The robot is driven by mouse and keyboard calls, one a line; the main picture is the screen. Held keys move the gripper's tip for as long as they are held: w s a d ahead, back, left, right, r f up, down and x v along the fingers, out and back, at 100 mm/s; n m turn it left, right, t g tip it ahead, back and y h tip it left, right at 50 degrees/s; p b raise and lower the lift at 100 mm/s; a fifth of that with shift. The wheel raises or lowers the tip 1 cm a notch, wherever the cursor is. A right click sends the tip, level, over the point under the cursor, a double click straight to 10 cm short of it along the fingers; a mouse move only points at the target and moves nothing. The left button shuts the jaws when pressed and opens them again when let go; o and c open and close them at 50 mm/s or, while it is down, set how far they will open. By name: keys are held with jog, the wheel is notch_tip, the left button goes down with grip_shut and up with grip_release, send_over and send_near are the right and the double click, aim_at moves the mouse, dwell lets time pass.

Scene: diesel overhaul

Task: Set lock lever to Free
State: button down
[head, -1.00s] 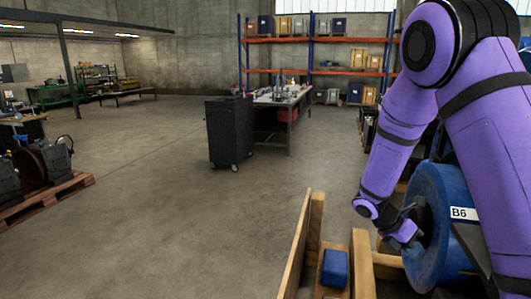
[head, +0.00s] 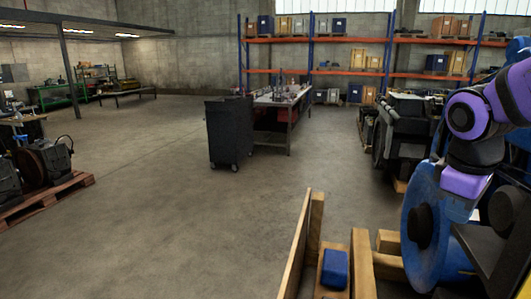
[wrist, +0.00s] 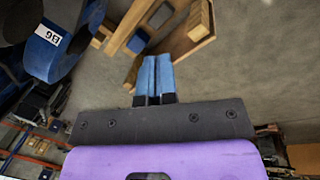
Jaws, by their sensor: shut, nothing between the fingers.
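I cannot make out the lock lever in either view now. A large blue round part with a dark hub (head: 425,228) stands at the right of the head view. In the wrist view a blue part with a white B6 label (wrist: 45,45) is at the upper left. My gripper (wrist: 155,62) shows in the wrist view with its two blue fingers together and nothing between them. It is apart from the blue part, with timber and floor behind its tips. In the head view my arm is at the right edge, and its gripper cannot be made out clearly.
Timber beams (head: 362,265) and a small blue block (head: 334,268) lie low in front. A black cabinet (head: 229,132) stands by a workbench (head: 272,102). A pallet (head: 50,200) with machine parts is at left. Orange racks line the back wall. The middle floor is clear.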

jog(key=s+a+r+m+t+y, duration=0.1)
jog(key=s+r+m+t, duration=0.1)
jog(key=s+m, duration=0.1)
jog(key=s+a+r+m+t+y, duration=0.1)
jog(key=s+a+r+m+t, duration=0.1)
jog(key=s, duration=0.4)
jog(key=shift+s+a+r+m, duration=0.2)
jog(key=shift+s+r+m, duration=0.1)
jog(key=shift+r+m, duration=0.6)
